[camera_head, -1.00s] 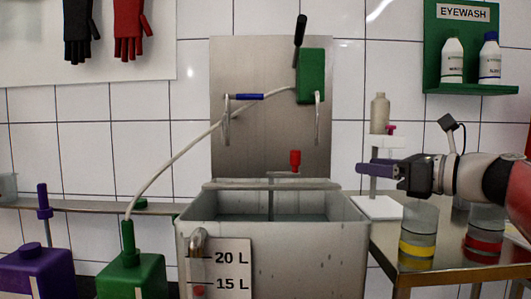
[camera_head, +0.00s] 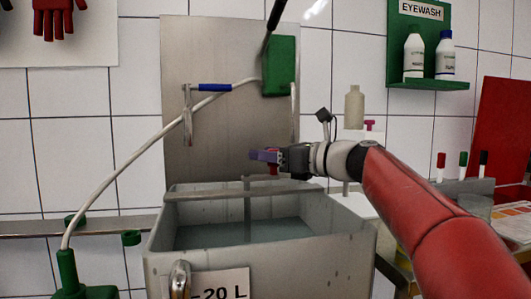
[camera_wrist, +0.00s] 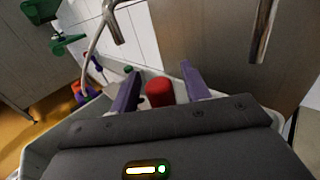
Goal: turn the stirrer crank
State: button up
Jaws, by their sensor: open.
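The stirrer crank has a red handle (camera_head: 274,169), which shows just below my gripper (camera_head: 262,155) in the head view. In the wrist view the red handle (camera_wrist: 158,92) stands between the two purple fingers of my gripper (camera_wrist: 160,70). The fingers are open, with a gap visible on each side of the handle. The stirrer shaft (camera_head: 247,208) runs down from a crossbar (camera_head: 215,195) into the grey vat (camera_head: 325,272), which holds liquid. The crank's arm is mostly hidden behind my gripper.
An eyewash shelf (camera_head: 426,86) hangs at upper right.

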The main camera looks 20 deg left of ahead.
jog(key=shift+a, duration=0.35)
grip_shut()
dwell(0.3)
